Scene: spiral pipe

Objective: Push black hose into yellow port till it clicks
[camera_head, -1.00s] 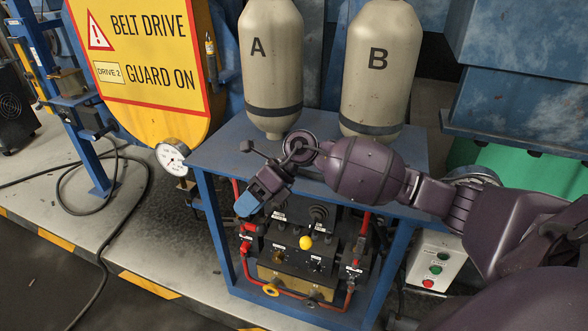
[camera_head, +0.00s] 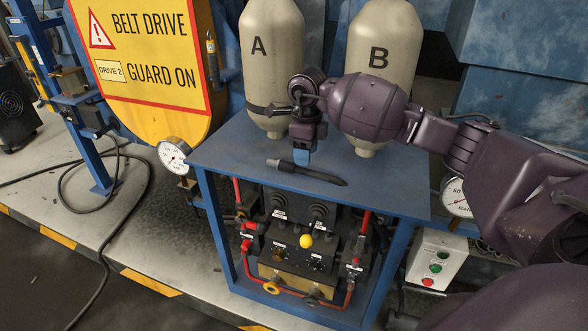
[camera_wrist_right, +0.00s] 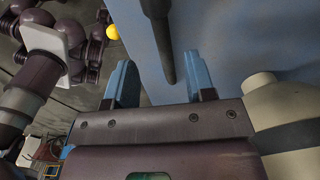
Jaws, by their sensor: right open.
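A short black hose-like piece (camera_head: 308,172), thicker at its left end, lies on the blue table top; I cannot tell for sure that it is the hose. My right gripper (camera_head: 301,158) is open above the table, fingers pointing down, just behind this piece. In the right wrist view, the open blue fingers (camera_wrist_right: 161,80) have the black piece (camera_wrist_right: 162,40) ahead, between their lines, and nothing is held. A yellow ring-shaped port (camera_head: 271,288) is low on the front of the box under the table. My left gripper is not in view.
Below are a yellow ball knob (camera_head: 306,241), red hoses (camera_head: 240,268) and a black box. A gauge (camera_head: 173,155) is at the left; a button box (camera_head: 437,260) is at the right.

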